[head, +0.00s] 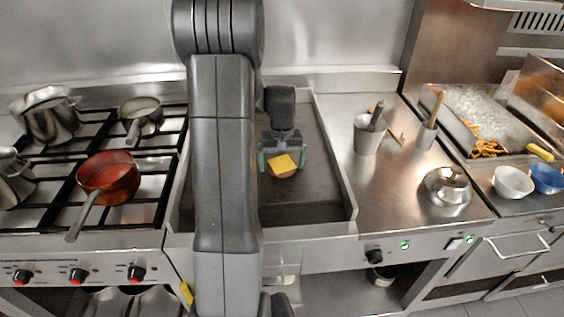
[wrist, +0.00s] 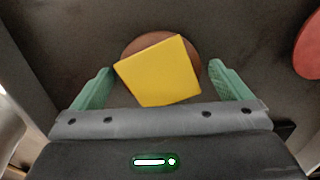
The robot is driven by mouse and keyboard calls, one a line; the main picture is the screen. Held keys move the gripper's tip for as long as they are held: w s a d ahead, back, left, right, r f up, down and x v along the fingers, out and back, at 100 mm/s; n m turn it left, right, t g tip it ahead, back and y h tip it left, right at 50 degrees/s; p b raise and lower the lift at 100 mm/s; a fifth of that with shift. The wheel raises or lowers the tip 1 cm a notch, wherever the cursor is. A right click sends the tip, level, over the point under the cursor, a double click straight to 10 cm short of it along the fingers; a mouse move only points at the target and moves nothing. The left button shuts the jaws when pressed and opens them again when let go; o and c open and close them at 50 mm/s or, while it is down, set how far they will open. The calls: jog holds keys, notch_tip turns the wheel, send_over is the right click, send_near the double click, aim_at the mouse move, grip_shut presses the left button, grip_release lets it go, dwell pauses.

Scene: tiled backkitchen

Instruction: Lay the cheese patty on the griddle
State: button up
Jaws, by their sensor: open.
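The cheese patty (head: 283,166) is a round brown patty with a square yellow cheese slice on top. It lies on the dark griddle (head: 326,190), between the two green fingertips of my gripper (head: 282,163). In the wrist view the cheese slice (wrist: 160,72) covers most of the patty, whose brown edge shows behind it. My gripper (wrist: 157,85) is open, with a finger on each side of the patty and a visible gap at both sides. My arm hides the left part of the griddle in the head view.
On the steel counter at right are utensil holders (head: 368,134) and a metal dome (head: 446,188). Raised walls edge the griddle. A reddish round thing (wrist: 308,48) shows at the wrist view's right edge.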

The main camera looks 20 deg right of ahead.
aim_at(282, 165)
notch_tip(282, 165, up, 12)
jog(key=shift+r, duration=0.2)
dwell(0.4)
notch_tip(282, 165, down, 12)
jog(key=shift+f, duration=0.1)
jog(key=shift+w+r, duration=0.1)
jog(key=shift+r, duration=1.8)
